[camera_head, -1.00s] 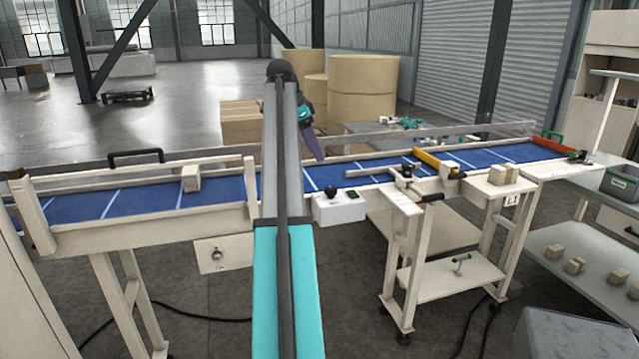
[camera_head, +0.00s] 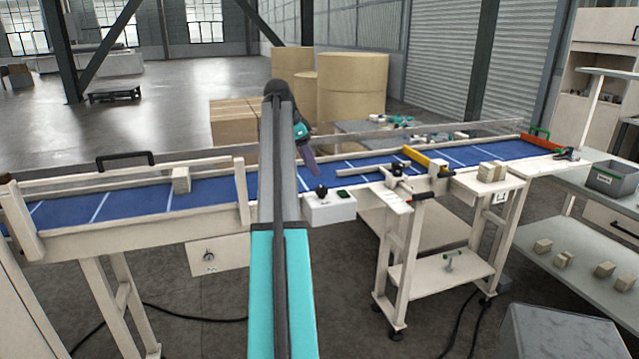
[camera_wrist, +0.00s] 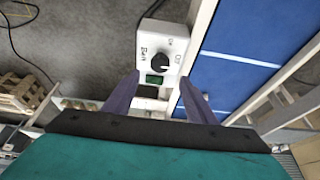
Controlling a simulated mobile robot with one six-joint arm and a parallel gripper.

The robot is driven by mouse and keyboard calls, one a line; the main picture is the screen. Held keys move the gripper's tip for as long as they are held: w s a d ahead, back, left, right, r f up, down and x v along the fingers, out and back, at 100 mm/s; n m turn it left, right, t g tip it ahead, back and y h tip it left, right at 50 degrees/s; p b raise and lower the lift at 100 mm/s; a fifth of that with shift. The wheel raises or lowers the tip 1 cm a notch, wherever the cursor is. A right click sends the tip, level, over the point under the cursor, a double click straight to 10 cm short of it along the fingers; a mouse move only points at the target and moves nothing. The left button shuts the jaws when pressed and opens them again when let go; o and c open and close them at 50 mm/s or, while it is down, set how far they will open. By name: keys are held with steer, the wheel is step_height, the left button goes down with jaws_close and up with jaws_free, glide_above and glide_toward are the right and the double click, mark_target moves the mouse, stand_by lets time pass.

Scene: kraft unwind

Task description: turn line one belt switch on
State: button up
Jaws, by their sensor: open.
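The belt switch is a black rotary knob (camera_wrist: 160,62) on a white box (camera_wrist: 147,42) with a small green display (camera_wrist: 154,79) and the printed words Belt, On and Off. I cannot tell for sure where the knob points. In the head view the box (camera_head: 330,210) hangs on the conveyor's front side, with the knob (camera_head: 321,190) on top. My gripper (camera_wrist: 160,78) is open and empty. In the wrist view its purple fingers flank the display end of the box, apart from the knob. In the head view the gripper (camera_head: 311,163) is partly behind my arm.
The conveyor's blue belt (camera_head: 210,192) runs behind the box and carries a beige block (camera_head: 181,180). A clamp assembly with a yellow bar (camera_head: 418,156) and a small side stand (camera_head: 450,280) are to the right. A grey bin (camera_head: 612,178) stands at far right.

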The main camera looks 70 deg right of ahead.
mark_target(322, 188)
steer(key=p+x, duration=0.1)
steer(key=x, duration=0.7)
steer(key=shift+s+f, duration=0.1)
steer(key=c, duration=1)
